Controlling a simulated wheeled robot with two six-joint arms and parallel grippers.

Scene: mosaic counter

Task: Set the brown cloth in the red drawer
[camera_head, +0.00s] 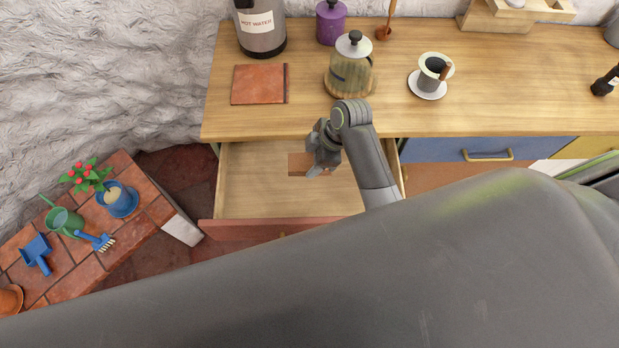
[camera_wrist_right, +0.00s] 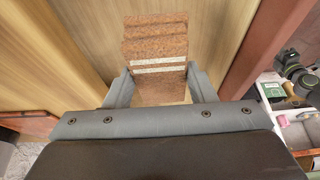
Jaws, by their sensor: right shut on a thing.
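The red drawer (camera_head: 262,229) stands pulled out below the counter, its pale wooden floor bare around my gripper. My right gripper (camera_head: 312,164) is over the inside of the drawer. It is shut on the brown cloth (camera_head: 297,165), which shows only in part in the head view. In the right wrist view the cloth (camera_wrist_right: 155,45) is a folded brown piece with pale stripes, between the two fingers of the right gripper (camera_wrist_right: 160,85). I cannot tell whether the cloth touches the drawer floor. My left gripper is not in view.
On the counter (camera_head: 500,105) stand a hot water flask (camera_head: 262,35), a reddish-brown square (camera_head: 258,84), a lidded pot (camera_head: 350,70) and a cup on a saucer (camera_head: 428,88). A blue drawer front (camera_head: 435,150) is to the right. A tiled bench (camera_head: 75,255) stands left.

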